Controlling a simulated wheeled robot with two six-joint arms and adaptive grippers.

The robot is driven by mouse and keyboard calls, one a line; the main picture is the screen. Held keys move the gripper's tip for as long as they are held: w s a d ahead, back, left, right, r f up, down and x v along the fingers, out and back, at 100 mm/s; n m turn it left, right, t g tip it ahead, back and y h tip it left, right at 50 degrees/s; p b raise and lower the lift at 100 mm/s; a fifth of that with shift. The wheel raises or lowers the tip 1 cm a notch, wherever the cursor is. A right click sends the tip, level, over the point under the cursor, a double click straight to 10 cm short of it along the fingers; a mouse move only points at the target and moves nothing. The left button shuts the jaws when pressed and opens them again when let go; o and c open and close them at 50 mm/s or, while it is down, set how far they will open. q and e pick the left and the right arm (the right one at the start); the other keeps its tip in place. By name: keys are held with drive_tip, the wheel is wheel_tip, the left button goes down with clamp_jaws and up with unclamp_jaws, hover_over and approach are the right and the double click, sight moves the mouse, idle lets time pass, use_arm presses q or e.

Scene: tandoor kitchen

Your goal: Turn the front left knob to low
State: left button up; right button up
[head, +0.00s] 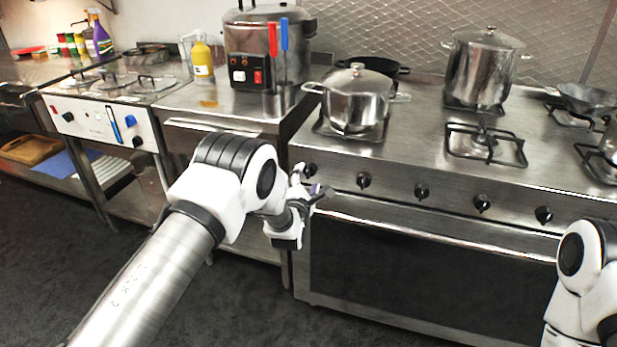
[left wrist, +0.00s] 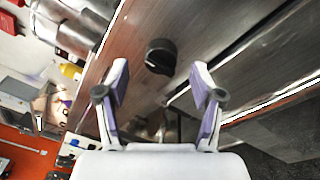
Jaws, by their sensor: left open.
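The stove's front panel carries a row of black knobs. The leftmost knob (head: 310,170) is partly hidden behind my left gripper (head: 318,190). In the left wrist view one black knob (left wrist: 160,56) lies ahead of my left gripper (left wrist: 160,80), roughly midway between its spread fingertips and slightly beyond them. The gripper is open and empty, apart from the knob as far as I can see. The knob's setting cannot be read. My right arm shows at the right edge of the head view; its gripper is out of the picture.
A lidded steel pot (head: 357,98) stands on the stove's front left burner. Another knob (head: 363,180) is just right of the leftmost one. The oven handle (head: 430,232) runs below the knobs. A steel counter with a cooker (head: 252,50) adjoins the stove on the left.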

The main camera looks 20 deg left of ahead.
sight(308, 174)
use_arm(q)
drive_tip(key=w, duration=0.3)
drive_tip(key=shift+w+a+f, duration=0.1)
drive_tip(key=shift+a+f, duration=0.1)
drive_tip(key=shift+r, duration=0.1)
drive_tip(key=c, duration=1.1)
drive_tip(key=shift+c, duration=0.2)
